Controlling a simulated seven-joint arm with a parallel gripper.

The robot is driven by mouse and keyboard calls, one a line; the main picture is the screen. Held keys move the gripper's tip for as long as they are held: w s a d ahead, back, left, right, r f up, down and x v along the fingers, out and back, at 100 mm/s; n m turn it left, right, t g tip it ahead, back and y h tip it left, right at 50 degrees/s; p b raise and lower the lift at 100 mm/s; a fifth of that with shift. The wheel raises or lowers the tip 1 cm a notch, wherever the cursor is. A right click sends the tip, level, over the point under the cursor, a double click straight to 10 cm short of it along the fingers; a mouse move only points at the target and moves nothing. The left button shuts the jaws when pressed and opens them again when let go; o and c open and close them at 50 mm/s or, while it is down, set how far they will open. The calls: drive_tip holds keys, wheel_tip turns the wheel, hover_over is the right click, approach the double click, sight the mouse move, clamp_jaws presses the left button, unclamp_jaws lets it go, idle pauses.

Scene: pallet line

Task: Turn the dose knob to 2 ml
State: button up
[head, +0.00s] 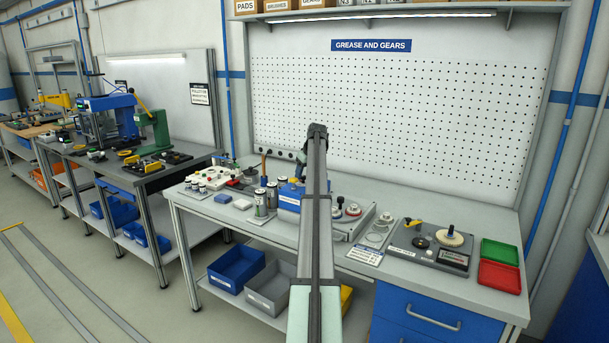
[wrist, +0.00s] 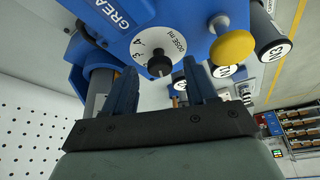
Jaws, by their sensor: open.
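The blue grease unit (wrist: 165,20) fills the top of the wrist view. Its round white dial (wrist: 172,38) reads "DOSE ml", with small numerals along its left edge. The black dose knob (wrist: 159,65) stands on the dial. Which mark it points to is too small to tell. My gripper (wrist: 161,68) is open, with one finger on each side of the knob in the picture and a gap to it on both sides; I cannot tell the depth. In the head view, the blue unit (head: 289,200) is partly hidden behind my arm, and the knob does not show.
A yellow round button (wrist: 232,47) sticks out beside the dial, near the right finger. Labelled dark cylinders (wrist: 270,38) stand close to it.

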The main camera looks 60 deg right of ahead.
drive_tip(key=shift+w+f, duration=0.1)
drive_tip(key=shift+f, duration=0.15)
drive_tip(key=c, duration=1.1)
drive_tip(key=shift+o, duration=0.2)
drive_tip(key=shift+m, duration=0.4)
drive_tip(key=m+h, duration=0.1)
drive_tip(key=m, duration=0.2)
drive_tip(key=shift+w+a+m+g, duration=0.1)
drive_tip(key=shift+a+m+g, duration=0.05)
drive_tip(key=shift+m+g, duration=0.2)
drive_tip(key=shift+w+m+g+h, duration=0.1)
drive_tip(key=shift+m+g+h, duration=0.3)
drive_tip(key=shift+m, duration=0.7)
drive_tip(key=shift+w+m+g+h, duration=0.1)
drive_tip(key=shift+m+g+h, duration=0.25)
drive_tip(key=shift+m, duration=0.7)
